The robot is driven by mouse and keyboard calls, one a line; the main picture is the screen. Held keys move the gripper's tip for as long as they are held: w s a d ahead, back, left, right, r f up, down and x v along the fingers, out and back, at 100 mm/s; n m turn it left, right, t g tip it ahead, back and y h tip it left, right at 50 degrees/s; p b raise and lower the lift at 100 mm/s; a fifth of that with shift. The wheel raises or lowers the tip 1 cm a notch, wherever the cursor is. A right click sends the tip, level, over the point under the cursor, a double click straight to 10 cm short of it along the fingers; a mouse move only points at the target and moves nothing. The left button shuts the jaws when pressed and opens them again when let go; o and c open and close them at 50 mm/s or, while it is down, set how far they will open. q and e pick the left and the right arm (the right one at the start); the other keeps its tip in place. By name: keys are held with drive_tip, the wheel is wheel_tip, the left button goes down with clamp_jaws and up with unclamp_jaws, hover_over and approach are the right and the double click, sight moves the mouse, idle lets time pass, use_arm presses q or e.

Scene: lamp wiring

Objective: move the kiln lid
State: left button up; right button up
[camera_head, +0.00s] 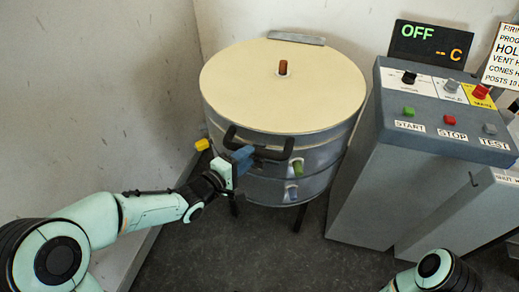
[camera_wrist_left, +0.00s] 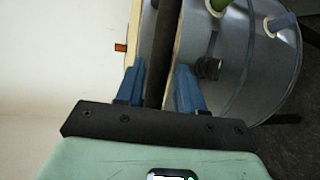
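The kiln lid (camera_head: 245,88) is a round cream disc with an orange-brown plug (camera_head: 283,67) in the middle. It lies level on the metal kiln body (camera_head: 325,150). A black bar handle (camera_head: 272,154) sticks out at its front. My left gripper (camera_head: 241,158) is at the handle's left part. In the left wrist view the two blue fingers (camera_wrist_left: 160,85) stand apart on either side of the dark bar (camera_wrist_left: 165,45); whether they press on it is unclear. The lid edge (camera_wrist_left: 133,25) shows there beside the bar. My right gripper is out of view.
A grey control cabinet (camera_head: 365,180) with START, STOP and TEST buttons stands close to the kiln's right. Its display (camera_head: 430,45) reads OFF. A hinge plate (camera_head: 297,38) is at the lid's back. Walls stand left and behind. Dark floor (camera_head: 255,245) lies in front.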

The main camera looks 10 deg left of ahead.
use_arm(q)
drive_tip(key=x, duration=0.6)
drive_tip(key=shift+w+d+f+b, duration=0.1)
drive_tip(key=shift+w+b, duration=0.05)
drive_tip(key=shift+b, duration=0.2)
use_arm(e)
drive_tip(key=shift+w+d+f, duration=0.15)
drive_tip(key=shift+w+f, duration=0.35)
use_arm(q)
drive_tip(key=shift+c, duration=0.3)
